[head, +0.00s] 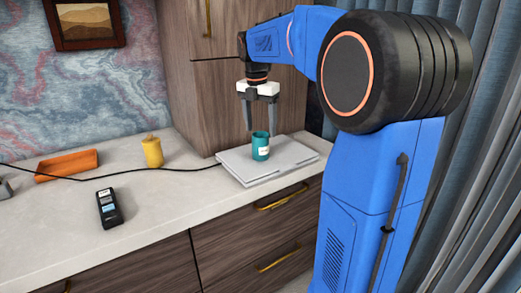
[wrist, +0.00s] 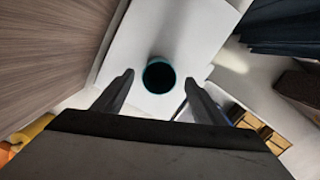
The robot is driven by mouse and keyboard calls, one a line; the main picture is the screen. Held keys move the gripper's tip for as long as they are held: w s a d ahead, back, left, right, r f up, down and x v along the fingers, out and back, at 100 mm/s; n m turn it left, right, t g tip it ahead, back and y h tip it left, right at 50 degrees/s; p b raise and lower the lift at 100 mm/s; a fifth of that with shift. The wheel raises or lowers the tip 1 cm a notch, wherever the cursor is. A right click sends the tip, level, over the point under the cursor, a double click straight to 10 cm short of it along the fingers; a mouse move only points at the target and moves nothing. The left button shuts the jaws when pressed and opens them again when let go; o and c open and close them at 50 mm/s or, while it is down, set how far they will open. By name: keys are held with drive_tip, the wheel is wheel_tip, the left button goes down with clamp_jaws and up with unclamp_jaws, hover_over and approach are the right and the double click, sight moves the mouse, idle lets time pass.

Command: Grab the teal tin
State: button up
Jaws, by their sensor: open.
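The teal tin (head: 261,148) is a small upright cylinder with a pale label, standing on a closed grey laptop (head: 290,166). In the wrist view the teal tin (wrist: 159,76) shows from above as a dark round opening with a teal rim, a little beyond and between the fingertips. My gripper (head: 262,132) points down over the tin, its fingers spread apart with nothing held. In the wrist view my gripper (wrist: 159,74) has one finger on each side of the tin. I cannot tell whether a fingertip touches the tin.
A yellow container (head: 152,152), an orange tray (head: 66,166) and a black handheld device (head: 108,208) lie to the left on the pale countertop (head: 160,200). A black cable (head: 135,175) runs to the laptop. A wooden cabinet (head: 190,95) stands close behind.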

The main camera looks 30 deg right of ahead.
sight(261, 145)
drive_tip(key=shift+w+d+f, duration=0.1)
drive_tip(key=shift+d+f, duration=0.05)
drive_tip(key=shift+f, duration=1.85)
drive_tip(key=shift+w+d+f, duration=0.1)
drive_tip(key=shift+f, duration=1.85)
drive_tip(key=c, duration=1.1)
